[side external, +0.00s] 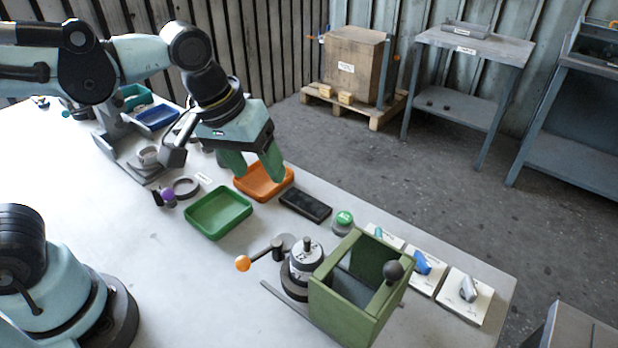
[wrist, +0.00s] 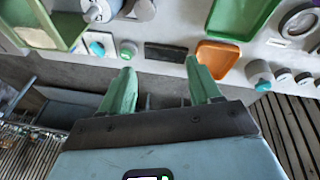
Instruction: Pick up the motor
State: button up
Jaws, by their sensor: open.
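A grey cylinder with a dark band and a short top shaft, which looks like the motor (side external: 305,259), stands upright on a dark round base beside the green box-shaped housing (side external: 336,306). In the wrist view the motor seems to show partly at the top edge (wrist: 101,9), beside a corner of the housing (wrist: 36,22). My gripper (side external: 254,168) is open and empty, with green fingers pointing down above the orange tray, well apart from the motor. Its two fingers also show in the wrist view (wrist: 160,68), with nothing between them.
An orange tray (side external: 282,190), a green tray (side external: 237,222) and a black flat block (side external: 305,206) lie on the table. A lever with an orange ball (side external: 243,263) is left of the motor. White cards with small parts (side external: 466,297) lie beyond the housing. The near table is largely clear.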

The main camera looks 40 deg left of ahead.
aim_at(307, 251)
jog(key=d+n+g, duration=0.1)
jog(key=d, duration=0.2)
jog(key=d+n+g, duration=0.1)
jog(key=d, duration=0.3)
jog(key=s+d+n+g, duration=0.1)
jog(key=d, duration=0.2)
jog(key=shift+d+y, duration=0.2)
jog(key=shift+y, duration=0.2)
jog(key=shift+d+f+n, duration=0.1)
jog(key=shift+d+n, duration=0.1)
jog(key=shift+n, duration=0.1)
jog(key=shift+f, duration=5.95)
jog(key=shift+c, duration=0.3)
jog(key=c, duration=1)
jog(key=shift+r, duration=0.1)
